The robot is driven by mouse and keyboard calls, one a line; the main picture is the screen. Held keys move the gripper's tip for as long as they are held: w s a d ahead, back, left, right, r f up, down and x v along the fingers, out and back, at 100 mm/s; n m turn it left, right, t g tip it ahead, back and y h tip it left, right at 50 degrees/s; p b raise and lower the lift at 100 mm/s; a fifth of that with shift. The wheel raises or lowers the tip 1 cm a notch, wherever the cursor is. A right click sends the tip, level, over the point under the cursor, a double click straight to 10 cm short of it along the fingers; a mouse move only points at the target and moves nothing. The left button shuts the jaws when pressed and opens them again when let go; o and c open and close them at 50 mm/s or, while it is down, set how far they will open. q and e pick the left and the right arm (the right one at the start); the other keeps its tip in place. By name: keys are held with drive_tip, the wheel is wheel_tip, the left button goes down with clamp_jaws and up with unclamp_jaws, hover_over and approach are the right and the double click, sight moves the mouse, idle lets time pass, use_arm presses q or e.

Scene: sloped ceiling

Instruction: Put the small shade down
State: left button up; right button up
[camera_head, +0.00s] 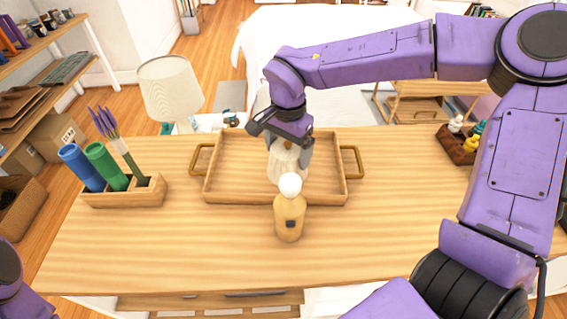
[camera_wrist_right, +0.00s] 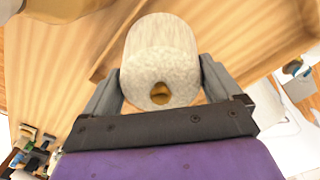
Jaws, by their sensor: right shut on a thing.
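The small shade (camera_head: 286,168) is pale and ribbed, and it hangs or stands over the wooden tray (camera_head: 235,192). My right gripper (camera_head: 288,150) is shut on it from above, with one finger on each side. In the right wrist view the shade (camera_wrist_right: 160,50) sits between the fingers, its round end with a hole facing the camera. I cannot tell whether its lower edge touches the tray. A bottle with a white ball top partly hides its lower part in the head view. My left gripper is out of view.
The bottle (camera_head: 289,215) stands just in front of the tray. A wooden holder (camera_head: 125,193) with coloured tubes is at left, a white lamp (camera_head: 170,88) behind. A small caddy (camera_head: 457,148) stands at right. The front table is mostly clear.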

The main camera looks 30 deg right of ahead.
drive_tip(key=shift+f, duration=2.3)
drive_tip(key=shift+f, duration=0.3)
drive_tip(key=o, duration=0.7)
drive_tip(key=shift+f, duration=0.1)
wheel_tip(320, 180, up, 13)
drive_tip(key=shift+f, duration=0.1)
